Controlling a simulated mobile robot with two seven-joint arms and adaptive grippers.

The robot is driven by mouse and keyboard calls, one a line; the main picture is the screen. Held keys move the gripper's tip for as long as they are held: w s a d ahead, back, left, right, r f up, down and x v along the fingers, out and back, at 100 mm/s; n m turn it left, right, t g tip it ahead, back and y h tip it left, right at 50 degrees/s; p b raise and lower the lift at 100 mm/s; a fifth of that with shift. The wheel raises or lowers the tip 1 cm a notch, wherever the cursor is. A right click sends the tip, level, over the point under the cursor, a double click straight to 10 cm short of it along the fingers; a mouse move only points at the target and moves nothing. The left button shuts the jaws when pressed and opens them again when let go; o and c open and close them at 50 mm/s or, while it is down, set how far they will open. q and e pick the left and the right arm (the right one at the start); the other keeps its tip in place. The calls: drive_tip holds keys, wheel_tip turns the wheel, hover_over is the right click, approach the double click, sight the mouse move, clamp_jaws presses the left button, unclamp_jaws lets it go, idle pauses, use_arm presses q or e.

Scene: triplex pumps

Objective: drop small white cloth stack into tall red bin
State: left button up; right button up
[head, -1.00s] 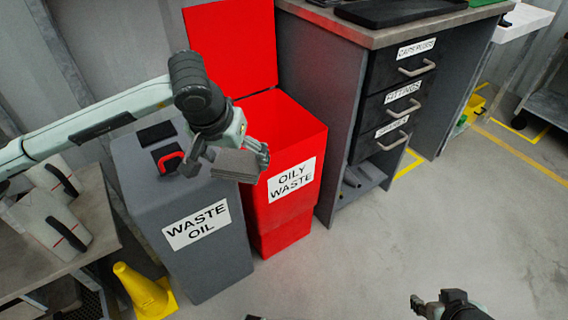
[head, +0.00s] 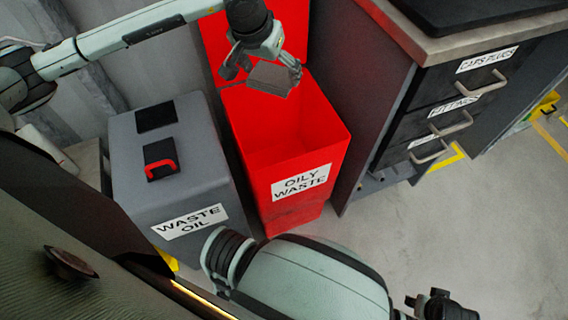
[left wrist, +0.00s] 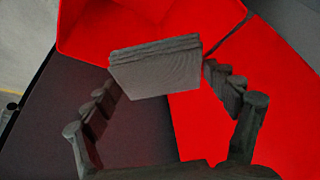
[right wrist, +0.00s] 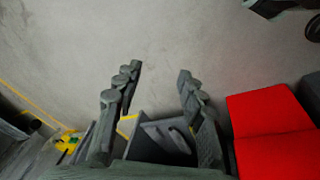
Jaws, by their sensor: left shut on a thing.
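The cloth stack (head: 272,79) looks grey here, a small flat layered block. My left gripper (head: 262,64) is shut on it and holds it in the air, in the head view over the back part of the red bin's opening, in front of the raised lid. In the left wrist view the stack (left wrist: 155,66) sits between the fingers with red bin surfaces behind it. The tall red bin (head: 300,208) is open and labelled OILY WASTE. My right gripper (right wrist: 152,85) is open and empty above the floor; it also shows at the bottom right of the head view (head: 428,304).
A grey WASTE OIL bin (head: 185,190) with a red handle stands against the red bin's left. A dark drawer cabinet (head: 440,110) stands close on its right. My own arm covers the floor in front. Open floor (head: 480,220) lies at right.

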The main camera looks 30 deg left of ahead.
use_arm(q)
wheel_tip(320, 180, down, 5)
drive_tip(key=shift+r+b, duration=0.2)
drive_tip(key=shift+b, duration=0.75)
drive_tip(key=shift+w+f, duration=0.1)
drive_tip(key=shift+f, duration=0.45)
use_arm(e)
wheel_tip(320, 180, up, 6)
drive_tip(key=w, duration=0.1)
drive_tip(key=shift+w, duration=0.35)
use_arm(q)
drive_tip(key=o, duration=1)
drive_tip(key=shift+o, duration=0.2)
drive_tip(key=shift+r, duration=0.15)
use_arm(e)
drive_tip(key=shift+f, duration=0.1)
use_arm(q)
drive_tip(key=v, duration=1.2)
